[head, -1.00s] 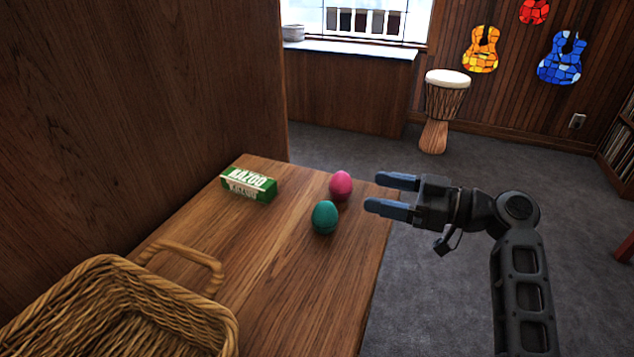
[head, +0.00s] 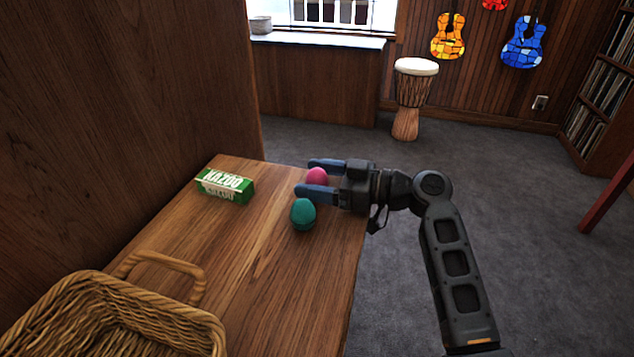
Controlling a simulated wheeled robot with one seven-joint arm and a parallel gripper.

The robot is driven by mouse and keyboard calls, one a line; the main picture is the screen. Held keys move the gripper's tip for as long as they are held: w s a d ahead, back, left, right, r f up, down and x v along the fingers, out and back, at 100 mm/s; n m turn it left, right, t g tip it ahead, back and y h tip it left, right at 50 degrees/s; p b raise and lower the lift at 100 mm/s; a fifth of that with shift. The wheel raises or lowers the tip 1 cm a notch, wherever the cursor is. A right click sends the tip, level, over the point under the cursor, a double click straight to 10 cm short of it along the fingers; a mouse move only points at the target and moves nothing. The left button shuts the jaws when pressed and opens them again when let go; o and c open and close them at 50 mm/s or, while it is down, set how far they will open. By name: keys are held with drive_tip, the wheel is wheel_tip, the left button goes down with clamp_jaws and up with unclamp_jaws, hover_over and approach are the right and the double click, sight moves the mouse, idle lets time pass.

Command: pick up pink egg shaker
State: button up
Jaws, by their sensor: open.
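The pink egg shaker (head: 317,176) is near the far right corner of the wooden table (head: 262,262). My gripper (head: 310,177) is open, with its two blue-grey fingers pointing left. In the head view the pink egg shows between the fingers, its lower part hidden behind the nearer finger. I cannot tell whether the fingers touch it, or how high they are over the table. The pink egg is not gripped.
A teal egg shaker (head: 303,215) stands just in front of the nearer finger. A green kazoo box (head: 225,186) lies further left. A wicker basket (head: 150,318) fills the near left. A tall wooden panel (head: 120,110) borders the table's left side.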

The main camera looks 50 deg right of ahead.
drive_tip(key=shift+c, duration=0.3)
drive_tip(key=c, duration=1)
